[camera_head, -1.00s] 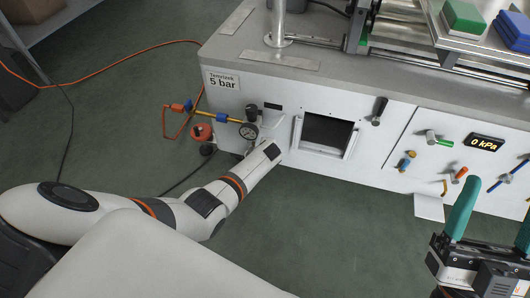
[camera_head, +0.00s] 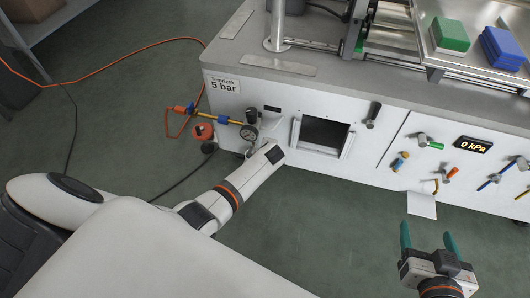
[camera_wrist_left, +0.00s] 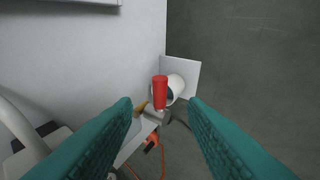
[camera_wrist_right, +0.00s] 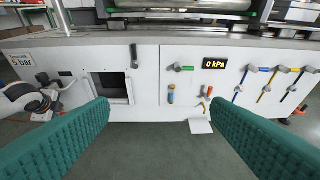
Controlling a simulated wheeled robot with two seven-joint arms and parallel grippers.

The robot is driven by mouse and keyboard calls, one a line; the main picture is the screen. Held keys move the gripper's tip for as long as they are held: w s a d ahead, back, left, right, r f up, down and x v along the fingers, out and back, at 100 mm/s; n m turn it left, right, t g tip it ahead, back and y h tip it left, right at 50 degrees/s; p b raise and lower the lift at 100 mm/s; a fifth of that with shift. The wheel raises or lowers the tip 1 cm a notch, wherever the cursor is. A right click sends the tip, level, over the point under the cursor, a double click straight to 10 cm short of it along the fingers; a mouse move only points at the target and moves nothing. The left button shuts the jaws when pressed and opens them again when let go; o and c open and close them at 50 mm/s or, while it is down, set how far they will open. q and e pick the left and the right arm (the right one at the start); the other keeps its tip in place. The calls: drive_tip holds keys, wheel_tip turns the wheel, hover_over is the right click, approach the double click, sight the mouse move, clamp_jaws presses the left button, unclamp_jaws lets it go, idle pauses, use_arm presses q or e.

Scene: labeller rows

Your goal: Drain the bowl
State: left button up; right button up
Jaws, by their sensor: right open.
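I cannot make out a bowl for certain. In the left wrist view, a red handle (camera_wrist_left: 160,92) stands in front of a round white part (camera_wrist_left: 181,84). My left gripper (camera_wrist_left: 161,103) is open, with the red handle between its fingers in the picture and apart from both. In the head view its fingers are hidden. My right gripper (camera_head: 427,232) is open and empty over the floor before the white front panel (camera_wrist_right: 148,70). That panel carries a blue-and-orange fitting (camera_head: 400,161), a green-handled valve (camera_head: 429,143) and a display reading 0 kPa (camera_head: 474,145).
A square opening (camera_head: 323,134) and a dark lever (camera_head: 373,114) are in the panel. A white plate (camera_head: 421,205) juts out low. An orange hose (camera_head: 125,48) crosses the floor.

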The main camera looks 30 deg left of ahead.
use_arm(q)
drive_tip(key=p+v, duration=0.1)
drive_tip(key=v, duration=0.2)
use_arm(e)
drive_tip(key=s+d+f+g+h, duration=0.1)
drive_tip(key=s+d+f+g, duration=0.1)
drive_tip(key=s+f+g, duration=0.3)
drive_tip(key=shift+s+d+f, duration=0.15)
drive_tip(key=shift+s+f, duration=0.05)
